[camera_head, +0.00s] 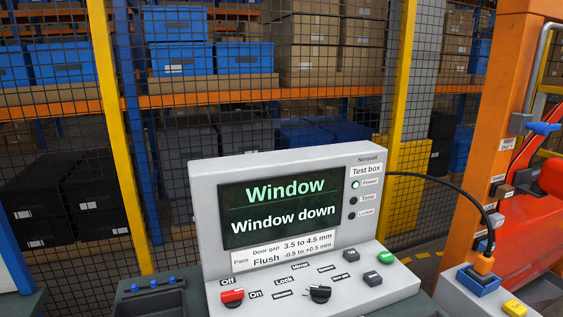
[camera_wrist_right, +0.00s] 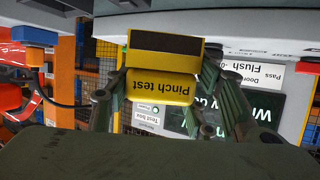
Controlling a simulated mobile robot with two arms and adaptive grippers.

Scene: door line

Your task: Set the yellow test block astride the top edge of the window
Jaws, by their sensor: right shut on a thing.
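The yellow test block (camera_wrist_right: 162,88), printed "Pinch test" and with a dark band on one end, shows upside down in the right wrist view. My right gripper (camera_wrist_right: 160,100) is shut on it, with a dark finger on each side. This gripper is not visible in the head view. My left gripper is in neither view. The door's window edge is not clearly visible. Part of a red body (camera_head: 540,215) shows at the right edge of the head view. The test box (camera_head: 290,230) displays "Window" and "Window down".
An orange post (camera_head: 500,110) stands right of the test box, with a black cable running to an orange plug (camera_head: 484,263) in a blue holder. A small yellow piece (camera_head: 515,308) lies at the bottom right. A mesh fence and shelves with boxes stand behind.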

